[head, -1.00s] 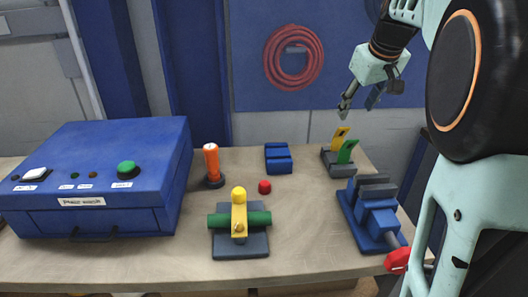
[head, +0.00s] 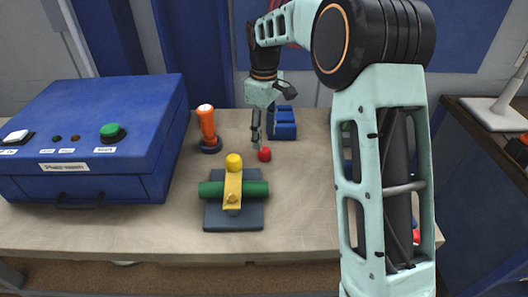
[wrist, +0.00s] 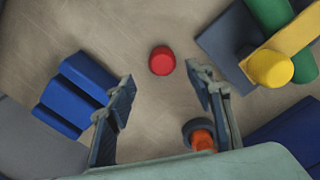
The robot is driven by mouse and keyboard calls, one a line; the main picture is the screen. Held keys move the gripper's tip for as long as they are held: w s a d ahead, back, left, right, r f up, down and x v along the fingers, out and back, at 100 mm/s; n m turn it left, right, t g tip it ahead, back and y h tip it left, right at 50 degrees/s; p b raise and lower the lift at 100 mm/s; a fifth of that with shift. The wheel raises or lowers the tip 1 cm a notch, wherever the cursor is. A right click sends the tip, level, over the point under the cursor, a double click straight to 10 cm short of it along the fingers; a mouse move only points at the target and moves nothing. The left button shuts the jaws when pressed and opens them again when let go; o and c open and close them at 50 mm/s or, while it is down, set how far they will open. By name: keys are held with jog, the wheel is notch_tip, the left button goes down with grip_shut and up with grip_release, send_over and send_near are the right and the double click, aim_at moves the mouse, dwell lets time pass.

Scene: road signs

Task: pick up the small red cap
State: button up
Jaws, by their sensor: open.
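The small red cap (head: 264,154) stands on the workbench top, just right of the yellow-topped fixture. In the wrist view the red cap (wrist: 162,60) lies ahead of the fingertips, roughly centred between them and clear of both. My gripper (head: 263,139) is above the bench, pointing down, very near the cap in the head view. Its two fingers are spread apart with nothing between them, as the wrist view shows my gripper (wrist: 163,86).
A fixture with a yellow clamp (head: 232,185) over a green bar stands near the cap. An orange-handled tool (head: 207,126) stands behind it. A blue stepped block (head: 284,126) is at the back. A blue control box (head: 95,140) fills the left. My arm hides the bench's right part.

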aim_at(264, 149)
jog(key=f, duration=0.4)
jog(key=shift+s+a+f, duration=0.1)
jog(key=shift+s+f, duration=0.05)
jog(key=shift+s, duration=0.15)
jog(key=shift+f, duration=0.55)
jog(key=c, duration=0.8)
